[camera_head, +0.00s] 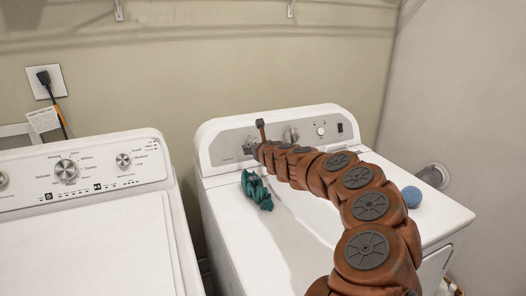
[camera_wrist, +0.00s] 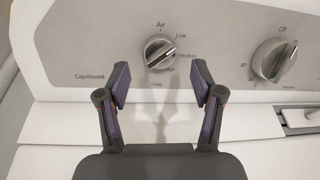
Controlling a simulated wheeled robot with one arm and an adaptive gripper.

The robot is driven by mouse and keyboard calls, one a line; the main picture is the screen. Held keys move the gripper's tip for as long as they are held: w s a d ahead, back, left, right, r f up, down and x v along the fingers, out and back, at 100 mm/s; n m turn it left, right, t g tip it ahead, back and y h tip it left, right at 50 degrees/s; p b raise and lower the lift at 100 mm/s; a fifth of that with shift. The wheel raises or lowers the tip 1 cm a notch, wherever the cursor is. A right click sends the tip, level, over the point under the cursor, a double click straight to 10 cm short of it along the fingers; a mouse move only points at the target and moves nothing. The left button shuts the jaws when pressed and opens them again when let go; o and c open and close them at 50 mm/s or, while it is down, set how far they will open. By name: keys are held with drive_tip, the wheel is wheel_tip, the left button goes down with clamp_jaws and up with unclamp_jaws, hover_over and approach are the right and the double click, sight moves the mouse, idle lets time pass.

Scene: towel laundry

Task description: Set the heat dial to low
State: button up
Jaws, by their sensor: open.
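The heat dial (camera_wrist: 160,53) is a round silver knob on the dryer's control panel (camera_wrist: 90,40). Labels around it read Air at the top, then Low and Medium on the right; a lower label is too blurred to be sure of. Its raised grip lies diagonally, lower left to upper right; which end is the pointer I cannot tell. My gripper (camera_wrist: 160,72) is open and empty, its fingers on either side of the dial's lower part and apparently apart from it. In the head view my gripper (camera_head: 250,147) is small at the panel's left and hides the dial.
A larger dial marked Off (camera_wrist: 274,60) sits to the right on the panel. A teal cloth (camera_head: 256,190) and a blue ball (camera_head: 412,196) lie on the dryer top (camera_head: 235,230). A washer (camera_head: 90,245) stands to the left, with a narrow gap between.

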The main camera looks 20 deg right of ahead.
drive_tip(key=v, duration=0.8)
drive_tip(key=shift+s+r, duration=0.15)
drive_tip(key=shift+s, duration=0.2)
drive_tip(key=shift+a, duration=0.1)
